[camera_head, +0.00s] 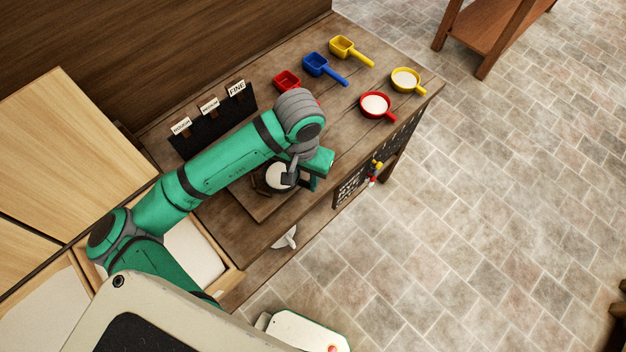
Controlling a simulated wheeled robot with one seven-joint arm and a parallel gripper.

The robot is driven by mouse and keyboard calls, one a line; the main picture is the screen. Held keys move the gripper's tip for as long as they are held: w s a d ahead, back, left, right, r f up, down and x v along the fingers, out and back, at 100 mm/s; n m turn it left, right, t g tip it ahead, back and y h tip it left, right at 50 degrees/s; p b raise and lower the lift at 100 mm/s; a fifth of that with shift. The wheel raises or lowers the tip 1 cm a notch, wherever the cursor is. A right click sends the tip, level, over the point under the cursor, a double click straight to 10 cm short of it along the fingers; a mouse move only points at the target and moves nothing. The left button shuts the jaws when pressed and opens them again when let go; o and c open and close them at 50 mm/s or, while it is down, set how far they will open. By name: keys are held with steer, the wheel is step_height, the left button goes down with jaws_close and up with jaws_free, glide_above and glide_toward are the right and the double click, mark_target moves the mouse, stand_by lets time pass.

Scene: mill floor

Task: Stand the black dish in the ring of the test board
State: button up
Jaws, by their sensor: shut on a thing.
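The black dish (259,185), with white powder in it, shows partly under my arm near the front of the bench. My gripper (291,179) is at its right side and is shut on it. The test board (262,212) is a flat brown square below the dish. The ring of the board is hidden by the dish and my arm. I cannot tell whether the dish touches the board or hangs just above it.
A red dish (376,106) and a yellow dish (404,80) hold white powder at the right. Red (287,81), blue (322,68) and yellow (347,49) scoops lie behind. A black label rack (212,126) stands at the back. A white-filled bin (234,277) is at the left.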

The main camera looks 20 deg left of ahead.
steer(key=shift+a+f, duration=0.15)
steer(key=shift+a, duration=1.7)
steer(key=shift+d+f, duration=0.1)
steer(key=shift+f, duration=0.75)
steer(key=o, duration=1.3)
step_height(320, 180, up, 11)
steer(key=shift+f, duration=0.1)
